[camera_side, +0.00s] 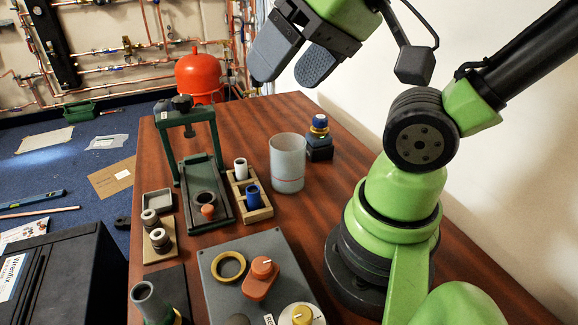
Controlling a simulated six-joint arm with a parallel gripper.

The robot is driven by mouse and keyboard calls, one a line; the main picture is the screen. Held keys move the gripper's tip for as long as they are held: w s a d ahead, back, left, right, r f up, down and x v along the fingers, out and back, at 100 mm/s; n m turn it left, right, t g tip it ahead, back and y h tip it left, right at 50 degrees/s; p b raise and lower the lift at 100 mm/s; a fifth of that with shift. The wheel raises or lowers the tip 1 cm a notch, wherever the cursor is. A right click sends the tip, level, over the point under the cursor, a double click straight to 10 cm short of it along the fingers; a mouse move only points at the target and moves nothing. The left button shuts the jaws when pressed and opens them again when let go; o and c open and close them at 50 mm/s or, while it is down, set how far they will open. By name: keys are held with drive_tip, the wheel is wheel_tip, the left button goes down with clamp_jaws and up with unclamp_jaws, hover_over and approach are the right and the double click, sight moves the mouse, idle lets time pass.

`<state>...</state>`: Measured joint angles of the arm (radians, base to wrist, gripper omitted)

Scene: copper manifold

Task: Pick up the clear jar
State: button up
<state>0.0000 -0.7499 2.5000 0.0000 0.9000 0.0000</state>
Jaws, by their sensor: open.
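The clear jar (287,163) is a pale, translucent cylinder with a thin red line around its lower part.
A dark green press frame (187,145) stands left of the jar. A wooden rack (250,211) with a white and a blue cylinder is close beside it. A small dark device (319,145) with a blue top is behind right. A grey control box (225,262) sits in front.

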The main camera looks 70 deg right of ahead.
drive_tip(key=shift+o, duration=0.2)
idle(0.3)
drive_tip(key=o, duration=0.4)
drive_tip(key=m+g+h, duration=0.2)
drive_tip(key=m+g, duration=0.5)
drive_tip(key=m, duration=1.9)
approach(286, 153)
wheel_tip(286, 153, down, 2)
drive_tip(key=w+d, duration=0.2)
drive_tip(key=d, duration=0.1)
drive_tip(key=shift+m, duration=0.4)
drive_tip(key=shift+s+d+f, duration=0.1)
drive_tip(key=shift+d+f, duration=0.05)
drive_tip(key=shift+f, duration=2.5)
drive_tip(key=shift+s+d+f, duration=0.1)
drive_tip(key=shift+d+f, duration=0.05)
drive_tip(key=shift+f, duration=2.5)
